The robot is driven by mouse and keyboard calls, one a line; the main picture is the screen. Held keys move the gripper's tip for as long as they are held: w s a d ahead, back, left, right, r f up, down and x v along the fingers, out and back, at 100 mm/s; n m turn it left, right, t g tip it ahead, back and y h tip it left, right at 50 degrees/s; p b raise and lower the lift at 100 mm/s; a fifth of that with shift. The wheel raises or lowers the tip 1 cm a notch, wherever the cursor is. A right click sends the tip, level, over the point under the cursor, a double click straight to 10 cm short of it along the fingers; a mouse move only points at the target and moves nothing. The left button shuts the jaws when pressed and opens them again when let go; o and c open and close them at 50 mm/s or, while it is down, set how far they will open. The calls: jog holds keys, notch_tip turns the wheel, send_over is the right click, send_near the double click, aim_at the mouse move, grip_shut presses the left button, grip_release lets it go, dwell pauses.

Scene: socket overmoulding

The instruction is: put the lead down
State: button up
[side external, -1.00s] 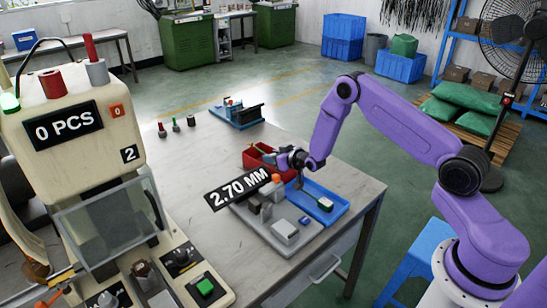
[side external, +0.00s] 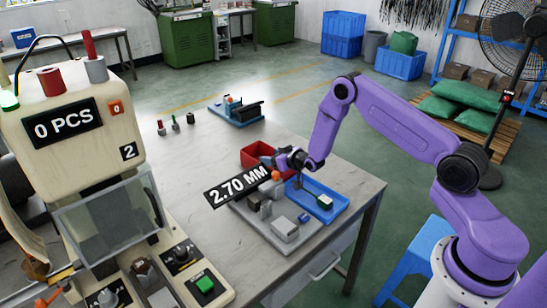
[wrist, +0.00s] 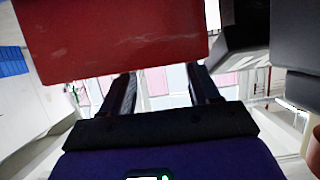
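My gripper (side external: 270,160) is beside the red bin (side external: 255,155) at the far side of the work area, low over the table. In the wrist view my gripper (wrist: 160,78) has its two dark fingers apart, with a bright gap and nothing visible between them. A large red surface (wrist: 115,40), which looks like the bin's wall, fills the top of that view just beyond the fingers. I cannot make out the lead in either view. The inside of the bin is mostly hidden.
A grey fixture plate (side external: 285,231) and a blue tray (side external: 335,209) holding a small white-and-green piece lie close in front. A floating 2.70 MM label (side external: 238,186) covers part of the fixture. The moulding machine (side external: 75,150) stands left.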

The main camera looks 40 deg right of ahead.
jog(key=shift+r, duration=0.1)
jog(key=r+v, duration=0.1)
jog(key=v, duration=1.1)
jog(key=s+a+r+n+g+y, duration=0.2)
jog(key=s+a+r+n+g, duration=0.15)
jog(key=s+a, duration=0.4)
jog(key=s+a+r+n+g+y, duration=0.25)
jog(key=s+a+r+g, duration=0.2)
jog(key=a, duration=0.55)
jog(key=s+d+r+n+g+h, duration=0.1)
jog(key=s+r+n, duration=0.1)
jog(key=s, duration=0.6)
jog(key=s+d+r+n+g+h, duration=0.1)
jog(key=s+d+r+n+g, duration=0.1)
jog(key=s, duration=0.7)
jog(key=s+d+r+n+g+h, duration=0.1)
jog(key=s+r+n+g+h, duration=0.1)
jog(key=s, duration=0.7)
jog(key=shift+s+d+r+n, duration=0.2)
jog(key=shift+d+r+n, duration=0.1)
jog(key=shift+r, duration=0.55)
